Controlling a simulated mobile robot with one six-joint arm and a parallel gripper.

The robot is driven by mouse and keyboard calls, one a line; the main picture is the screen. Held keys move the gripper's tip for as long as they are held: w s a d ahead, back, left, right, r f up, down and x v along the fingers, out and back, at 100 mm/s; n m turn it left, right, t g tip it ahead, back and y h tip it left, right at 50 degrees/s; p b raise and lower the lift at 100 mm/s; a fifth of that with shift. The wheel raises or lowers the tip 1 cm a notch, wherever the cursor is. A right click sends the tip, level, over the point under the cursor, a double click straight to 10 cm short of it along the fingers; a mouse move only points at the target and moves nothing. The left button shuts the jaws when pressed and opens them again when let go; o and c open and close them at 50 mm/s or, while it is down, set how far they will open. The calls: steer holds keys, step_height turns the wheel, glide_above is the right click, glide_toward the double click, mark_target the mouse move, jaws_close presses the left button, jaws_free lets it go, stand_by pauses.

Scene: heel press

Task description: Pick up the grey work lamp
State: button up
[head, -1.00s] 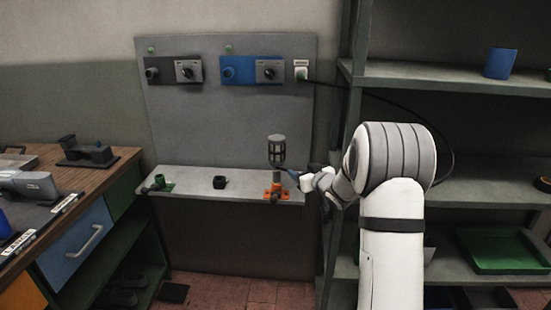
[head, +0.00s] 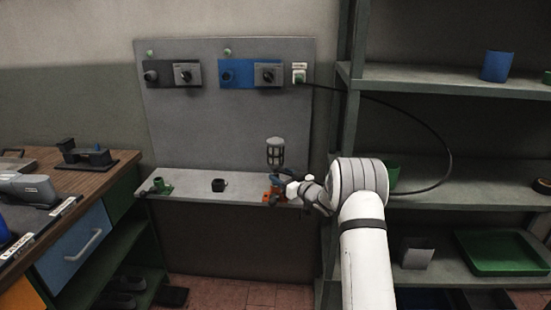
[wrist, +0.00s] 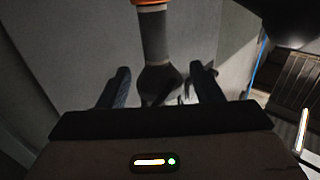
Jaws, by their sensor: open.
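The grey work lamp (head: 276,147) stands upright in an orange holder (head: 268,195) on the right part of the narrow ledge, with its caged head on top. My gripper (head: 281,184) is at the lamp's lower part, just below the head, and partly hides it and the holder. In the wrist view, the lamp's grey shaft (wrist: 154,38) runs down from an orange part at the top edge to a dark, wider end. My gripper (wrist: 160,68) is open, one finger on each side of that dark end, with visible gaps. Contact is not visible.
The ledge (head: 245,190) also carries a black socket (head: 219,185) and a green fitting (head: 161,186). A grey panel (head: 220,120) rises behind it. A shelf unit (head: 450,185) stands right, with a black cable (head: 440,140) hanging across it. A workbench (head: 110,165) stands left.

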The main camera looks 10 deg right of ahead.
mark_target(278, 171)
steer(key=x, duration=0.5)
steer(key=shift+d+p, duration=0.2)
steer(key=shift+p, duration=0.2)
steer(key=shift+c, duration=0.2)
steer(key=shift+r, duration=0.1)
jaws_close()
steer(key=shift+r, duration=0.1)
